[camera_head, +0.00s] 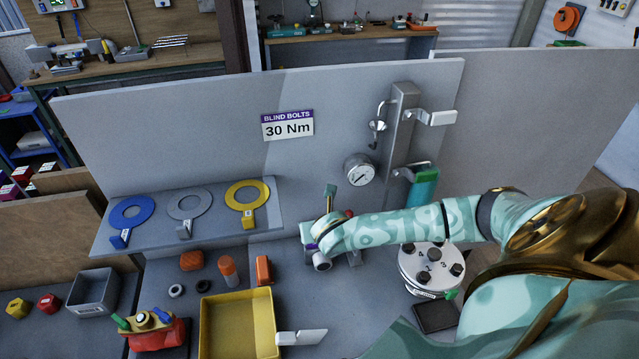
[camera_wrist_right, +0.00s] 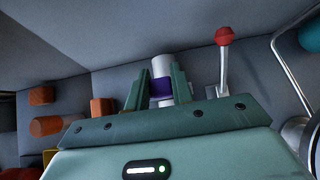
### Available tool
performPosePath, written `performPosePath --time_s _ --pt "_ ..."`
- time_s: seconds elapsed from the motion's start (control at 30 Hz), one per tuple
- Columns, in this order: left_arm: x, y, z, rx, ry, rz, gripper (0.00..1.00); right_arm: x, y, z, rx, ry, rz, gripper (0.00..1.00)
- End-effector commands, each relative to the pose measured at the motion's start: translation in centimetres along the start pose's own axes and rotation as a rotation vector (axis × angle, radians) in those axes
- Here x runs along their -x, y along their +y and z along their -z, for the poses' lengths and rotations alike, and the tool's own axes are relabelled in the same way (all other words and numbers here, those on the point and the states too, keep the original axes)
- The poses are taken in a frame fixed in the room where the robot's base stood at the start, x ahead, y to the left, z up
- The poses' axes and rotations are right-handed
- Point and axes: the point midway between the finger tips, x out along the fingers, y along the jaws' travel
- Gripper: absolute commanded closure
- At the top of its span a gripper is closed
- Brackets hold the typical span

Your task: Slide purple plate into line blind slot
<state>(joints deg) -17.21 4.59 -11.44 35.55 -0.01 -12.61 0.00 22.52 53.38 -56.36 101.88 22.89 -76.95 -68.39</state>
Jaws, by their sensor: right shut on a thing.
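My right gripper (camera_head: 318,243) reaches in from the right, low in front of the grey panel. In the right wrist view its green fingers (camera_wrist_right: 158,92) are shut on the purple plate (camera_wrist_right: 160,89), of which only a small part shows between them. A pale pipe-like cylinder (camera_wrist_right: 162,66) stands directly behind the plate. The line blind fitting (camera_head: 354,254) is mostly covered by my gripper in the head view, so I cannot tell whether the plate is in the slot. A red-knobbed lever (camera_wrist_right: 224,37) rises beside it. My left gripper is out of view.
A blue ring plate (camera_head: 116,216), a grey one (camera_head: 171,205) and a yellow one (camera_head: 236,194) lie on the ledge to the left. A yellow tray (camera_head: 208,325) lies in front. A round flanged vessel (camera_head: 408,270) stands under my right forearm. A gauge (camera_head: 360,170) is on the panel.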

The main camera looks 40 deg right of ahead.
Motion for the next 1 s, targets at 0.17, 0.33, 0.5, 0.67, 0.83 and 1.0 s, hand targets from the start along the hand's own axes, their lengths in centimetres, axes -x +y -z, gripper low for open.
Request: performPosePath --time_s 0.17,0.33,0.5,0.67,0.83,1.0 --pt "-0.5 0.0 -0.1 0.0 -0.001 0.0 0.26 -0.6 0.0 0.6 0.0 0.0 0.001 1.0" --pt "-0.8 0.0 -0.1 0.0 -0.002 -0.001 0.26 -1.1 0.0 1.1 0.001 -0.001 0.001 1.0" --pt "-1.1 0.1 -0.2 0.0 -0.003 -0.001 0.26 -1.6 0.0 1.5 0.001 0.0 0.001 1.0" --pt "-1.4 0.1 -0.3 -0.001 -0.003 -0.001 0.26 -2.0 0.0 2.0 0.0 0.0 0.001 1.0" --pt "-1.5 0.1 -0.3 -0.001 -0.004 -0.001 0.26 -2.2 0.0 2.1 0.0 -0.001 0.001 0.54" --pt "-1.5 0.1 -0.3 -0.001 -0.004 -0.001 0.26 -2.1 0.0 2.1 0.0 -0.001 0.001 0.51"
